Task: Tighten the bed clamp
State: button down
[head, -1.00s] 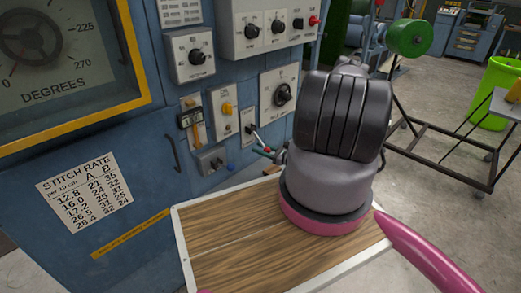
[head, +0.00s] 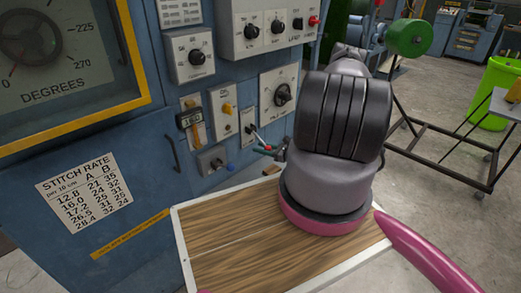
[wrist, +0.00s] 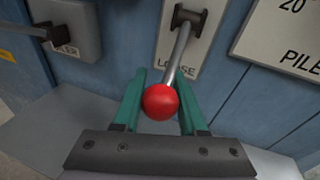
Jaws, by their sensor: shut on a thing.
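The bed clamp appears to be the lever (wrist: 179,52) with a red ball knob (wrist: 160,102) on a pale plate (wrist: 208,30). The plate's word "LOOSE" is partly hidden behind the rod. The lever slants from its pivot down toward the camera, over the "LOOSE" end. My gripper (wrist: 160,112) has its two teal fingers on either side of the knob, shut on it. In the head view the lever (head: 258,138) sticks out from the blue panel, with my gripper (head: 266,151) at its end. My arm hides part of this area.
A switch box (head: 212,161) sits left of the lever and a dial plate (head: 280,91) to its upper right. A wooden board (head: 235,258) with a pale rim lies below. A wheeled frame (head: 440,145) and a green bin (head: 497,92) stand at right.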

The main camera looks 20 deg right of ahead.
aim_at(265, 146)
jog(key=r+g, duration=0.1)
jog(key=s+r+g+h, duration=0.1)
jog(key=r+g+h, duration=0.1)
jog(key=shift+s+d+r+m+g, duration=0.15)
jog(key=shift+s+d+m+g, duration=0.1)
jog(key=shift+d+m+g, duration=0.15)
jog(key=r+g, duration=0.1)
jog(key=r+g+h, duration=0.1)
jog(key=r+g, duration=0.1)
jog(key=shift+s+h, duration=0.2)
jog(key=shift+h, duration=0.1)
jog(key=shift+r+m+g, duration=0.3)
jog(key=shift+r+g, duration=0.25)
jog(key=shift+g, duration=0.25)
jog(key=shift+w+d+r, duration=0.1)
jog(key=shift+r, duration=0.35)
jog(key=shift+w+r, duration=0.2)
jog(key=shift+r, duration=0.35)
jog(key=shift+a+r, duration=0.1)
jog(key=shift+a, duration=0.1)
jog(key=shift+c, duration=2.3)
grip_release()
